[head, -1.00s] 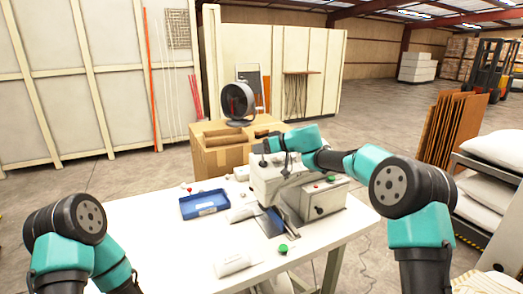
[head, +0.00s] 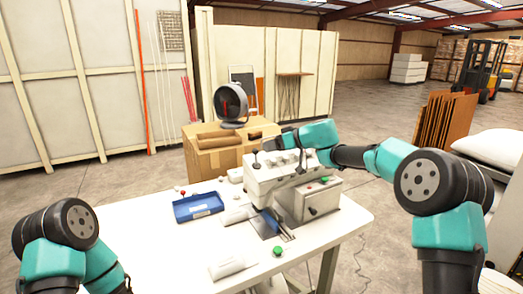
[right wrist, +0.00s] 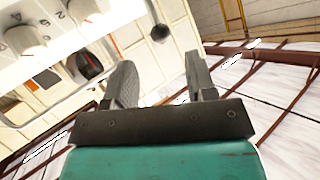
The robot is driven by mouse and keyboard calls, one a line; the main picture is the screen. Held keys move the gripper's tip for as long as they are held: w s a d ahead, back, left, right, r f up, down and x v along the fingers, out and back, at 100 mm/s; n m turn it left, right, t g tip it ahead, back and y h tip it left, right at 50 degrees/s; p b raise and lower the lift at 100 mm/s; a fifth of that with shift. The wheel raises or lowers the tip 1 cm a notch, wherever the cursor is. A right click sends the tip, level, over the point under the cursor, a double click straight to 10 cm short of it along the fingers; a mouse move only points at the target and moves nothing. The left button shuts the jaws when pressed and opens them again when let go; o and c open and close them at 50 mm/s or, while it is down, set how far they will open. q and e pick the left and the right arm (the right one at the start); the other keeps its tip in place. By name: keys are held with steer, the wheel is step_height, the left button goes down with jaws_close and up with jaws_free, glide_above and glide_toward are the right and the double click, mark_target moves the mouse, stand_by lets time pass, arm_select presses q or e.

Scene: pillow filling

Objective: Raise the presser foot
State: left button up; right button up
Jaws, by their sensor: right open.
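The white sewing machine (head: 318,201) stands on the white table. Several dials show along its upper part. A dark lever with a round knob (head: 256,161) stands at its left end; a dark ball knob (right wrist: 160,33) also shows in the right wrist view, beyond the fingertips. My right gripper (head: 268,144) is above and behind the machine's left end. In the right wrist view its two fingers (right wrist: 160,72) are apart with nothing between them. The presser foot is too small to make out in the head view. My left arm is at the lower left, its gripper out of frame.
A blue tray (head: 198,207) lies left of the machine. White rolled pieces (head: 227,268) and a green knob (head: 278,251) are near the front. A cardboard box (head: 218,160) with a fan (head: 231,104) stands behind the table. The table's left front is clear.

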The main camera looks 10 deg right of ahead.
mark_target(256, 152)
steer(key=v, duration=0.9)
steer(key=shift+s+d, duration=0.15)
steer(key=shift+d, duration=0.2)
steer(key=shift+a+r, duration=0.1)
steer(key=x, duration=1.5)
steer(key=shift+a, duration=0.1)
steer(key=shift+x, duration=1.15)
steer(key=shift+s+r, duration=0.1)
steer(key=shift+s, duration=0.05)
steer(key=shift+s+t+y, duration=0.1)
steer(key=shift+t+y, duration=0.2)
steer(key=shift+t, duration=0.1)
stand_by(0.7)
steer(key=shift+s+d+n+t+y, duration=0.35)
steer(key=shift+s+n+t+y, duration=0.15)
steer(key=shift+n, duration=0.1)
